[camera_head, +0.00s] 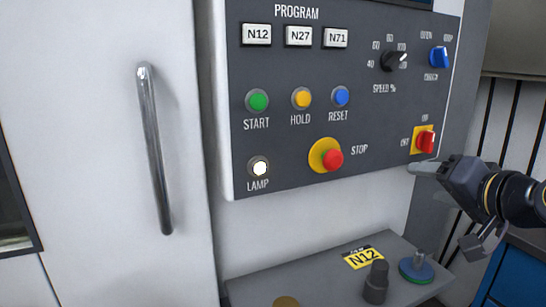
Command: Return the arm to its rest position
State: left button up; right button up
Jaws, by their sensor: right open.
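My right gripper (440,207) comes in from the right edge, below the control panel's lower right corner. Its two fingers are spread apart with nothing between them. The upper finger lies just below the red switch (426,142) on its yellow plate; I cannot tell if they touch. The lower finger hangs above the right end of the grey shelf (315,268). My left gripper is not in view.
The dark control panel (360,100) carries buttons, knobs and a red stop button (333,160). On the shelf are a yellow N12 label (363,257), a black cylinder (376,283) and a blue-green disc with a grey post (416,268). A door handle (154,150) stands left.

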jog(key=s+a+f+n+g, duration=0.2)
jog(key=s+a+f+g, duration=0.1)
jog(key=s+f, duration=0.55)
jog(key=s+a+f+n+g, duration=0.1)
jog(key=s+a+f+g, duration=0.15)
jog(key=s+f, duration=0.6)
jog(key=s+a+f+n+g, duration=0.2)
jog(key=s+f+g, duration=0.15)
jog(key=f, duration=0.85)
notch_tip(320, 180, up, 17)
jog(key=s+p, duration=0.1)
jog(key=p, duration=1.6)
jog(key=shift+s+y+p, duration=0.2)
jog(key=shift+y+p, duration=0.15)
jog(key=shift+y, duration=0.05)
jog(key=shift+a+f, duration=0.1)
